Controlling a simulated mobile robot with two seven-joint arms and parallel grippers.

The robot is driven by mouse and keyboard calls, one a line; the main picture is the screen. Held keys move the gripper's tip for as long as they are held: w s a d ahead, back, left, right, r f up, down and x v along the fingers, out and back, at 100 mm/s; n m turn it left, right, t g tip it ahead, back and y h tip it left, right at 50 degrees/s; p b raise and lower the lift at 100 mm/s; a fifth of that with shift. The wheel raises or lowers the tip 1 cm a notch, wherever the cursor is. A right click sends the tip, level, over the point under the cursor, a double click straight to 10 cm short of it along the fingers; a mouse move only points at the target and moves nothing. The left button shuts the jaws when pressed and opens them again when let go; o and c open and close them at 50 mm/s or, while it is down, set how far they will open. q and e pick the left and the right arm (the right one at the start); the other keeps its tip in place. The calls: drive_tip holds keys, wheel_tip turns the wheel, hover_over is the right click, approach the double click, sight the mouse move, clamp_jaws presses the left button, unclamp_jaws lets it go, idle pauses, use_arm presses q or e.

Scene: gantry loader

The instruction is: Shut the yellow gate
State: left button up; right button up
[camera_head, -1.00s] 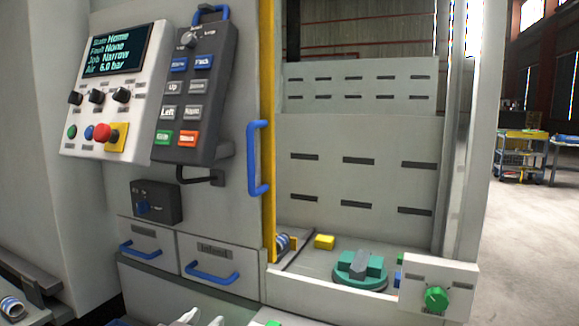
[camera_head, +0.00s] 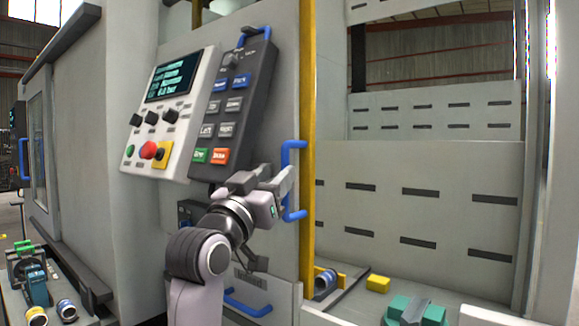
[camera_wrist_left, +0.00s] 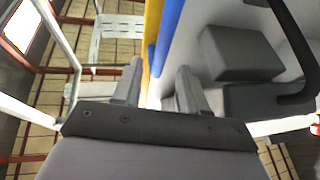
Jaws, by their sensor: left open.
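The yellow gate edge (camera_head: 308,120) is a tall upright yellow strip, with an open bay to its right. A blue bar handle (camera_head: 288,158) stands upright just left of the strip. My left gripper (camera_head: 282,183) is at the lower half of this handle, its fingers open. In the left wrist view the fingers (camera_wrist_left: 160,70) stand apart, with the blue handle (camera_wrist_left: 168,35) and the yellow strip (camera_wrist_left: 152,35) running in the gap between them. I cannot tell whether a finger touches the handle. My right gripper is not in view.
A control panel with a screen (camera_head: 180,75) and a dark keypad (camera_head: 228,110) are left of the handle, close above my left arm. In the bay are a yellow block (camera_head: 377,284) and a green fixture (camera_head: 415,312). A drawer with a blue handle (camera_head: 247,305) is below.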

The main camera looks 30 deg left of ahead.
sight(284, 167)
use_arm(q)
drive_tip(key=shift+p+x, duration=0.3)
drive_tip(key=shift+x, duration=2.1)
clamp_jaws()
